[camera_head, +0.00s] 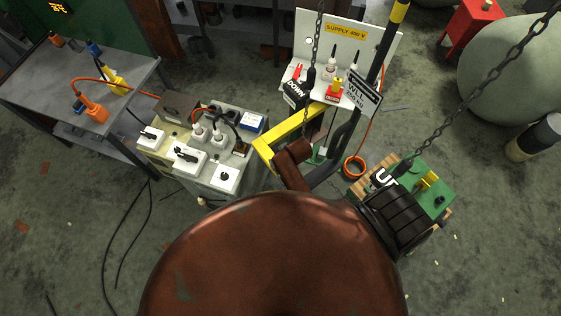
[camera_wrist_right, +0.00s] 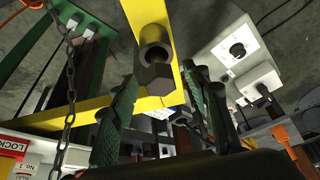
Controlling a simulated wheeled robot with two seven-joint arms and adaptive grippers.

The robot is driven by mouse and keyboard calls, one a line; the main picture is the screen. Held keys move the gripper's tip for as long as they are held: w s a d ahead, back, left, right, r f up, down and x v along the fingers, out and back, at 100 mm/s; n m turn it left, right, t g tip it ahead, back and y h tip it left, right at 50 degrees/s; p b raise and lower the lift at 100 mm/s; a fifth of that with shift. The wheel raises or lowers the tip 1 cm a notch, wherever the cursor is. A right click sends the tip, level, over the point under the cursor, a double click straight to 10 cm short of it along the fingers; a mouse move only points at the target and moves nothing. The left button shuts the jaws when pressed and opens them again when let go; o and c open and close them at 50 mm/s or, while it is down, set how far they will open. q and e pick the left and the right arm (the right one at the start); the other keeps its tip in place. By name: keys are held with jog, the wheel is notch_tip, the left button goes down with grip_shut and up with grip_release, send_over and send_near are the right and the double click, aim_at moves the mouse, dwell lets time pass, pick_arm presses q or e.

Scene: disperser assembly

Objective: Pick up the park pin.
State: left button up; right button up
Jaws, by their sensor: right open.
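I cannot tell for certain which part is the park pin. A dark hex-ended pin (camera_wrist_right: 155,76) in a round collar (camera_wrist_right: 152,40) shows on a yellow bar (camera_wrist_right: 158,12) in the right wrist view. My right gripper (camera_wrist_right: 161,74) has its two green ribbed fingers apart, one on each side of the hex end in the picture. I cannot tell whether they touch it. In the head view the yellow frame (camera_head: 290,138) stands at the centre, partly behind a dark red arm part. The right fingers are not clear there. My left gripper is not in view.
A cart (camera_head: 225,178) with white socket boxes stands left of the yellow frame. A white panel (camera_head: 345,42) with tags stands behind it. A green box (camera_head: 432,190) sits at right. Chains hang nearby. A grey table (camera_head: 75,85) stands at far left.

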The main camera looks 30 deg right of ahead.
jog(key=shift+f, duration=0.1)
jog(key=c, duration=1.1)
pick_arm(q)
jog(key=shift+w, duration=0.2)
pick_arm(e)
grip_shut()
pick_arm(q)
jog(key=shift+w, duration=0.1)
